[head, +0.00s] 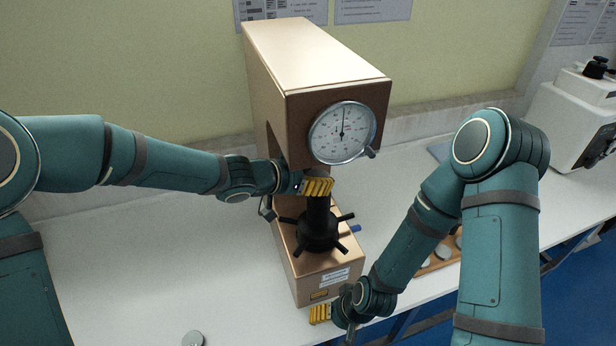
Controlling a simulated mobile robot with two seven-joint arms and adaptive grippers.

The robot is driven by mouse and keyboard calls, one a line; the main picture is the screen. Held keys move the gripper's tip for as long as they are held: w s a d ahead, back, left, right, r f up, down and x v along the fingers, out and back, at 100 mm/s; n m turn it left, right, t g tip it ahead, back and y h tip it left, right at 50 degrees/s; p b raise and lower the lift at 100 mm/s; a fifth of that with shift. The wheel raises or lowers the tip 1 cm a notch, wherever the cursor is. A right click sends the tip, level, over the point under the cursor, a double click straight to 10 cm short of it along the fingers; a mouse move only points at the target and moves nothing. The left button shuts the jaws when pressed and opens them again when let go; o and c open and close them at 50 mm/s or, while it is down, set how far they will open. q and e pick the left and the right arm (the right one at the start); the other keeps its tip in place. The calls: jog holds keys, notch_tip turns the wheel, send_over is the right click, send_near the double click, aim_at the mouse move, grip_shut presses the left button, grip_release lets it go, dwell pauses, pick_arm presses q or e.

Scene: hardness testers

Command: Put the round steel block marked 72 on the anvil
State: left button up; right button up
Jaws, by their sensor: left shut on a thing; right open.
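The copper-coloured hardness tester (268,75) stands on the white table, with its dial (342,133) facing me. My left gripper (317,187) is at the gap under the tester's head, right over the top of the dark screw column (318,222). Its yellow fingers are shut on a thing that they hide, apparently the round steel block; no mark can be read. The anvil top is hidden behind these fingers, so I cannot tell whether the block touches it. My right gripper (320,314) is open and low, in front of the tester's base.
A grey round disc (193,339) lies on the table (140,265) at the bottom edge. A wooden tray (441,262) with round discs is partly behind my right arm. A white instrument (570,120) stands at the far right. The table left of the tester is mostly clear.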

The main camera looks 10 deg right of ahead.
pick_arm(q)
jog(key=shift+d, duration=0.2)
dwell(0.6)
jog(key=shift+f, duration=0.15)
dwell(0.5)
jog(key=o, duration=1.1)
jog(key=shift+c, duration=0.5)
jog(key=s+a+p, duration=0.3)
jog(key=a, duration=0.3)
jog(key=shift+a, duration=0.25)
